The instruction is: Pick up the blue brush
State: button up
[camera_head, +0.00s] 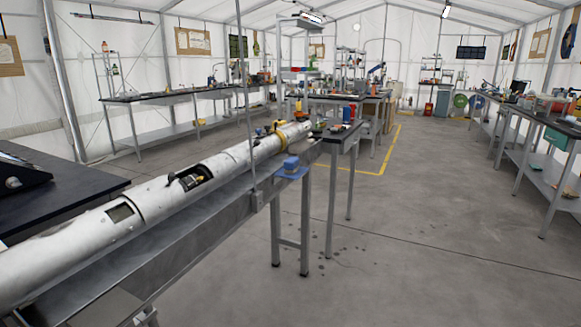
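A small blue object (291,162) sits at the right edge of the long metal bench (228,201), on a flat blue piece (291,173). It may be the blue brush, but it is too small to tell its shape. No other clear blue brush shows near me. My gripper and arm are not in view.
A thin upright pole (244,90) stands by the bench. Cluttered workbenches line both sides. The grey floor (420,230) to the right is clear.

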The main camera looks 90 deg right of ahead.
aim_at(290, 165)
jog(key=z, duration=1.55)
jog(key=l+u, duration=0.15)
jog(key=u, duration=0.2)
jog(key=l+u, duration=0.15)
jog(key=u, duration=0.25)
jog(key=l+u, duration=0.15)
jog(key=u, duration=0.2)
jog(key=k+l+u, duration=0.2)
jog(key=l, duration=0.25)
jog(key=k+l+u, duration=0.2)
jog(key=l, duration=0.25)
jog(key=l+u, duration=0.25)
jog(key=l, duration=0.2)
jog(key=k+l+u, duration=0.2)
jog(key=k+l, duration=0.45)
jog(key=l, duration=0.25)
jog(key=k+l+u, duration=0.1)
jog(key=k+l, duration=0.35)
jog(key=l, duration=0.25)
jog(key=k+l, duration=0.45)
jog(key=l, duration=0.2)
jog(key=k+l+u, duration=0.1)
jog(key=k+l, duration=0.35)
jog(key=l, duration=0.2)
